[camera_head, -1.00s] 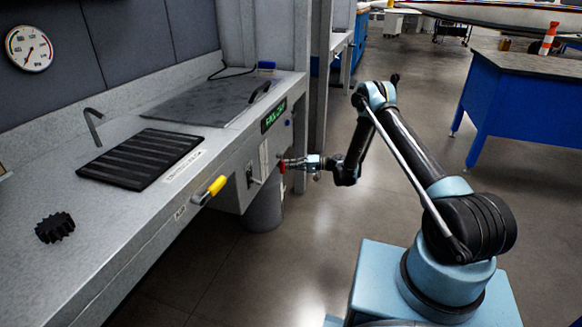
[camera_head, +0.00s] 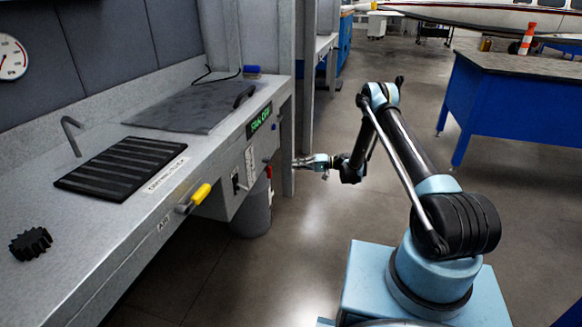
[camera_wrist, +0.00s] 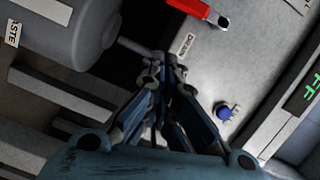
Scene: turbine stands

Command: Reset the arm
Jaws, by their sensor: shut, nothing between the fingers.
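My arm reaches left from its light blue base toward the front panel of the grey bench (camera_head: 100,241). My gripper (camera_head: 298,162) is shut and empty, a little to the right of the panel and apart from it. In the wrist view my gripper (camera_wrist: 163,62) points at the panel. There it lies beside a red handle (camera_wrist: 190,8), a label reading DRAIN (camera_wrist: 185,46) and a blue button (camera_wrist: 224,111). The red handle also shows on the panel in the head view (camera_head: 268,171).
A green display (camera_head: 259,121) and a yellow-handled lever (camera_head: 200,195) sit on the bench front. A grey bin (camera_head: 252,208) stands below. A black gear (camera_head: 31,243) and a ridged black mat (camera_head: 120,168) lie on top. A blue table (camera_head: 508,104) stands right; floor between is clear.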

